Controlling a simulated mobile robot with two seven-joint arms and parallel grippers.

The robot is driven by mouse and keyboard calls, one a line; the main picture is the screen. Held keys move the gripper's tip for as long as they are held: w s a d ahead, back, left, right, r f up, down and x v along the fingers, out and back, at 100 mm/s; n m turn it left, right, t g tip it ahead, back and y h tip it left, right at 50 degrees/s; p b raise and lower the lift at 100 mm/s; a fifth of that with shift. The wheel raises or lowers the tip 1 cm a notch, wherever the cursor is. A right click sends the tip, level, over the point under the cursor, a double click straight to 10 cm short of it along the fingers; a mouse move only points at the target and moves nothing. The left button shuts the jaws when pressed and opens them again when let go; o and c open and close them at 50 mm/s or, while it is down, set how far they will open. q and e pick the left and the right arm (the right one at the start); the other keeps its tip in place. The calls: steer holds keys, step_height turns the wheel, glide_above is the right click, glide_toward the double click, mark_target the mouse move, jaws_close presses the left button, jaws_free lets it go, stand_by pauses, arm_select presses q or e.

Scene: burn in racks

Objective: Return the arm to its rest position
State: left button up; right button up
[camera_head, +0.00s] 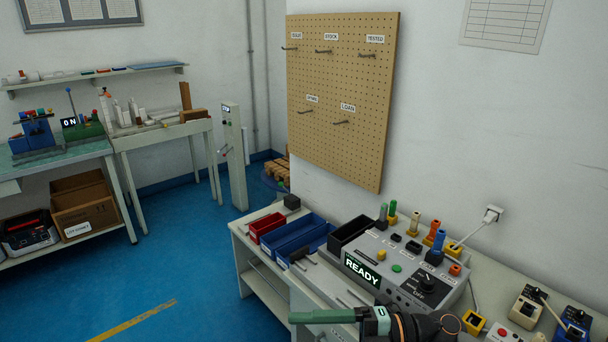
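A dark, rounded part with copper-coloured rings (425,327) shows at the bottom edge, right of the middle, and looks like part of my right arm. Just left of it are a grey-green block marked "U" (376,321) and a green cylindrical bar (322,316) pointing left. I cannot tell whether these are held or lie behind the arm. No fingertips can be made out there. My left arm and gripper are not in view.
A bench on the right carries a grey console (405,275) reading "READY", a red bin (266,228), blue bins (300,238) and coloured plugs. A pegboard (340,100) with empty hooks hangs above. A workbench (160,135) stands at left. The blue floor (180,270) between is clear.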

steer(key=w+d+f+m+t+h, duration=0.2)
steer(key=d+f+m+t+h, duration=0.25)
steer(key=m+t, duration=0.5)
steer(key=w+d+f+m+t+h, duration=0.2)
steer(key=d+f+m+t+h, duration=0.4)
steer(key=m, duration=0.6)
steer(key=s+d+f+m+g+h, duration=0.2)
steer(key=s+f+m+g, duration=0.1)
steer(key=s+f, duration=0.5)
steer(key=s+d+f+m+g+h, duration=0.3)
steer(key=s+f+m, duration=0.2)
steer(key=s+f, duration=0.3)
step_height(320, 180, down, 3)
steer(key=shift+s+d+f, duration=0.1)
steer(key=shift+s+d, duration=0.2)
steer(key=shift+s, duration=0.1)
steer(key=shift+m, duration=0.25)
